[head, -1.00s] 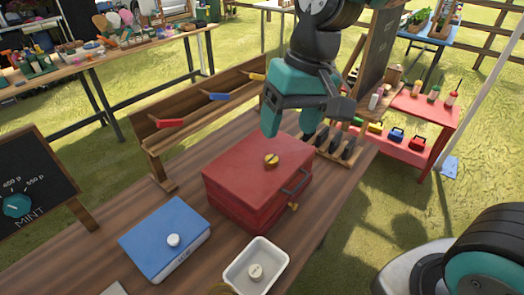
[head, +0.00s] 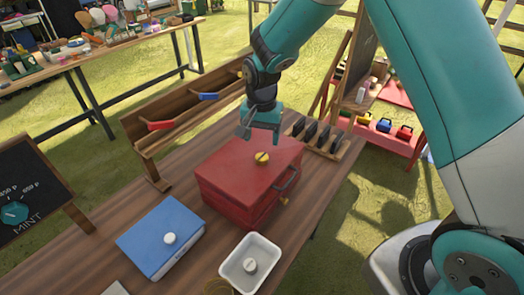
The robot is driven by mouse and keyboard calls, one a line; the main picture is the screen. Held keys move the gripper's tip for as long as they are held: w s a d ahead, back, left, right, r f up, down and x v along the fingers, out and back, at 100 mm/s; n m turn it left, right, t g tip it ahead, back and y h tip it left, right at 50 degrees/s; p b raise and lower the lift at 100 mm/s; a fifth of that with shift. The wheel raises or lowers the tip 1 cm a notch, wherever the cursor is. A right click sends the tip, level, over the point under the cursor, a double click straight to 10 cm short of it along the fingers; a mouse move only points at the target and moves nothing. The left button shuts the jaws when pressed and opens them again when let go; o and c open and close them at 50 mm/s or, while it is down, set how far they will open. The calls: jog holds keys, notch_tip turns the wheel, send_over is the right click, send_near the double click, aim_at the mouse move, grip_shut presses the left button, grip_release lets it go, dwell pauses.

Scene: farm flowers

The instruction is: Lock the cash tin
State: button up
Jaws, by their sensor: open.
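The red cash tin (head: 248,185) stands on the wooden table with its lid down. A round yellow knob (head: 262,158) with a dark slot-like mark sits on its lid. A dark handle (head: 287,181) is on its right-hand side, and a small brass-coloured piece (head: 284,201) shows below the handle. I cannot tell whether the tin is locked. My gripper (head: 260,134) is open and empty, pointing down above the back part of the lid, just behind the knob. It looks apart from the knob.
A blue box (head: 155,243) with a white knob stands front left. A white tray (head: 232,274) holding a round pale piece is in front. A wooden rack (head: 324,137) with dark upright pieces stands close behind right. A shelf (head: 185,112) with coloured handles lines the back left.

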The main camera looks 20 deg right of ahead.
aim_at(262, 156)
notch_tip(262, 156, down, 7)
jog(key=shift+f+p, duration=0.1)
jog(key=shift+p, duration=0.55)
jog(key=c, duration=0.9)
